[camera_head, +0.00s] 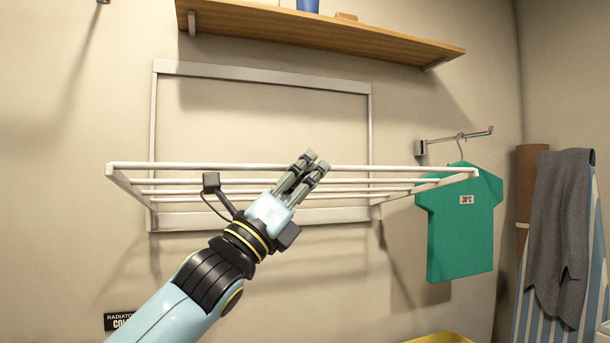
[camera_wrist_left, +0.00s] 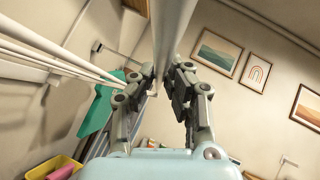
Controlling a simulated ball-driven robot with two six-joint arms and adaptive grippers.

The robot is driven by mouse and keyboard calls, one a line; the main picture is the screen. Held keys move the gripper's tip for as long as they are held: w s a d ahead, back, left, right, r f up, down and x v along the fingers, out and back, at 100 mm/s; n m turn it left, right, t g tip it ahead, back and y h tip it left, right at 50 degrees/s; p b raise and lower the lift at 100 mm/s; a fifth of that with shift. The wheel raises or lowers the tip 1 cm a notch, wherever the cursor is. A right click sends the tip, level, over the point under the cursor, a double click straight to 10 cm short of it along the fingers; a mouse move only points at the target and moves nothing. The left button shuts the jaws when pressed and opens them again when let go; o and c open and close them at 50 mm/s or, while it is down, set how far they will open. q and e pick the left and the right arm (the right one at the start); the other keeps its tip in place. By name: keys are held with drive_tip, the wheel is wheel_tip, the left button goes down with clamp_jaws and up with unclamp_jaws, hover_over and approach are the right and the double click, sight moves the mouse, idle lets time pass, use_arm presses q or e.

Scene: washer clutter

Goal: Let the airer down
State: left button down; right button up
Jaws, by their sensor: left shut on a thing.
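The white airer (camera_head: 410,171) is folded out from its wall frame (camera_head: 260,76) and stands roughly level, with several rails. My left gripper (camera_head: 310,165) is at the middle of the front rail. In the left wrist view the front rail (camera_wrist_left: 172,35) runs between the fingers of my left gripper (camera_wrist_left: 165,85), which is shut on it. The fingers hide a short stretch of the rail in the head view. My right gripper is not in view.
A wooden shelf (camera_head: 320,36) is above the airer. A green shirt (camera_head: 460,225) hangs from a wall hook (camera_head: 455,137) at the right. A grey cloth (camera_head: 560,230) drapes over a striped ironing board (camera_head: 527,285). A yellow basket (camera_head: 440,339) is below.

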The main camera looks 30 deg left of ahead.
use_arm(q)
wheel_tip(320, 180, down, 10)
drive_tip(key=m+g+h+b, duration=0.1)
drive_tip(key=m+h+b, duration=0.4)
drive_tip(key=b, duration=0.7)
drive_tip(key=shift+s+d+m+g, duration=0.15)
drive_tip(key=shift+d+m+g, duration=0.15)
drive_tip(key=shift+m, duration=0.1)
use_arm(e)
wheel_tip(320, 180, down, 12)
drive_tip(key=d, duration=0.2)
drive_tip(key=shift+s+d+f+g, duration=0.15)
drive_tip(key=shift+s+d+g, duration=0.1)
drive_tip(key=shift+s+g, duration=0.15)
use_arm(q)
drive_tip(key=shift+f, duration=0.15)
drive_tip(key=c, duration=1.6)
unclamp_jaws()
drive_tip(key=shift+o, duration=1)
drive_tip(key=shift+s, duration=0.1)
drive_tip(key=shift+r, duration=0.2)
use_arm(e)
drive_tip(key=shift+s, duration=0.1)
use_arm(q)
drive_tip(key=shift+f, duration=0.1)
